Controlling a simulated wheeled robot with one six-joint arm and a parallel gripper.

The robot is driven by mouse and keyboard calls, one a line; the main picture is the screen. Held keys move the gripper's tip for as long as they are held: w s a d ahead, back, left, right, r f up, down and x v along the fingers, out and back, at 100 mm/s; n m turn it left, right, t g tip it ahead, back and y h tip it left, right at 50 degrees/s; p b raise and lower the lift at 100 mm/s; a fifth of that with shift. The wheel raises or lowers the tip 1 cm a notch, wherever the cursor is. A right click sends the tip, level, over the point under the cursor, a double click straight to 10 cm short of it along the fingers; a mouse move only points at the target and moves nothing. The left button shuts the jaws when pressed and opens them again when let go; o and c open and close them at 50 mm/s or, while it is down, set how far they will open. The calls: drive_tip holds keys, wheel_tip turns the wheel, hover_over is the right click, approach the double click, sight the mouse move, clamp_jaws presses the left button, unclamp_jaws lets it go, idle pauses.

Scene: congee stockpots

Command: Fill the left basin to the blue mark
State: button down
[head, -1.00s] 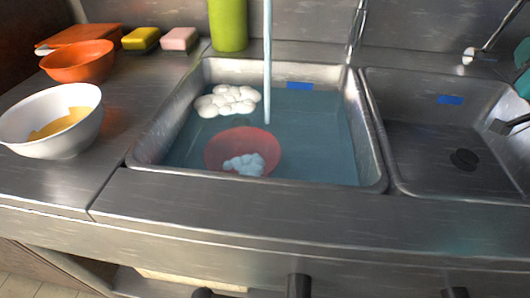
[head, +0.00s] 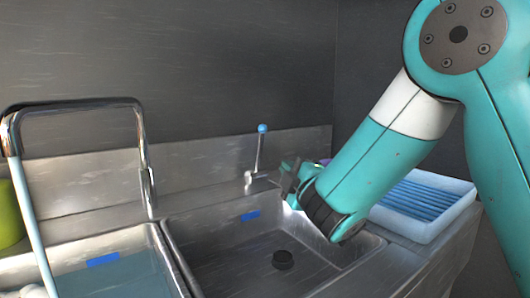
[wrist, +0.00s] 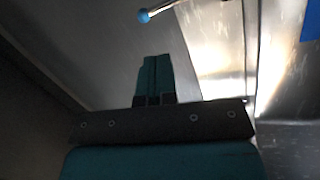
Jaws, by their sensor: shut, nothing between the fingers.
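The left basin (head: 162,262) shows only in part at the lower left of the head view. It holds bluish water (head: 135,280), whose surface lies close to its blue mark (head: 103,259); I cannot tell exactly how close. The chrome faucet (head: 80,105) pours a pale stream (head: 32,225) into it. A lever (head: 258,150) with a blue knob (head: 262,128) stands behind the right basin. My gripper (head: 288,178) is shut and empty, just right of and below the lever. In the wrist view, its fingers (wrist: 155,68) are together, with the blue knob (wrist: 143,15) beyond them.
The right basin (head: 215,270) has its own blue mark (head: 250,216) and a black round piece (head: 283,259) on its floor; I see no water in it. A white rack with blue slats (head: 425,205) stands to the right, behind my arm. A green container (head: 10,215) is at the left edge.

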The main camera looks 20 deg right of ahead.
drive_tip(key=f+n, duration=0.1)
drive_tip(key=n, duration=0.2)
drive_tip(key=p, duration=1.2)
approach(262, 144)
drive_tip(key=x, duration=0.6)
drive_tip(key=shift+w+r, duration=0.25)
drive_tip(key=shift+w, duration=0.5)
drive_tip(key=shift+f, duration=0.1)
